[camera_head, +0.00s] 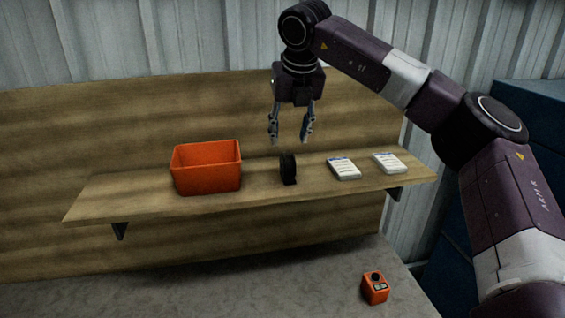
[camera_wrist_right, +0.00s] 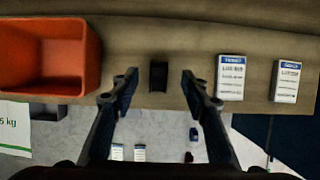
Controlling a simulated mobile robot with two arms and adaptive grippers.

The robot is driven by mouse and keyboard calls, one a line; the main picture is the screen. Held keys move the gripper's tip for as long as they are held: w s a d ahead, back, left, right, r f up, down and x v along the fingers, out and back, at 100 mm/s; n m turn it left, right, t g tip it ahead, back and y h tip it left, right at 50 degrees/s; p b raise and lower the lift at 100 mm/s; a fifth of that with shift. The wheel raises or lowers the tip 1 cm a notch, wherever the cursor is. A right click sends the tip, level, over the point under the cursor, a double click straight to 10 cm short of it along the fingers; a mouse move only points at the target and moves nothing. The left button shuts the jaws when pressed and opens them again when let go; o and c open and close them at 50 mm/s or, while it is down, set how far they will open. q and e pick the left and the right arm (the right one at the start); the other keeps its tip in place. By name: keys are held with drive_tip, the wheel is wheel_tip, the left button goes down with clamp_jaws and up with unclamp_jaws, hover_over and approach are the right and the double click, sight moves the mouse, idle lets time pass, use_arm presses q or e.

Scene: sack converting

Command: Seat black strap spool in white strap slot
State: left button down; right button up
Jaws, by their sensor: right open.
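The black strap spool (camera_head: 288,167) stands upright on the wooden shelf, between the orange bin and the white labelled packs. My right gripper (camera_head: 290,138) is open and empty, pointing down a little above the spool. In the right wrist view the spool (camera_wrist_right: 158,76) shows between the open fingertips (camera_wrist_right: 159,90), apart from both. I cannot make out a white strap slot for certain in either view. My left gripper is not in view.
The orange bin (camera_head: 207,185) stands left of the spool. Two white packs (camera_head: 344,168) (camera_head: 389,163) lie right of it. The shelf (camera_head: 130,196) is against a wooden back panel. A small orange device (camera_head: 375,288) sits on the grey surface below.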

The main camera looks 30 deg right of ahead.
sight(288, 155)
wheel_tip(288, 155, down, 3)
drive_tip(key=shift+s+r+p, duration=0.15)
drive_tip(key=shift+r+p, duration=0.05)
drive_tip(key=shift+p, duration=0.7)
drive_tip(key=p+x, duration=0.1)
drive_tip(key=x, duration=0.2)
drive_tip(key=shift+a+f+p, duration=0.1)
drive_tip(key=shift+f+p, duration=0.2)
drive_tip(key=shift+f, duration=0.2)
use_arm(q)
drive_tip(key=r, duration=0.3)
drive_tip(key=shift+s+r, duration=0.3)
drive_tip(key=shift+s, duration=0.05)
use_arm(e)
clamp_jaws()
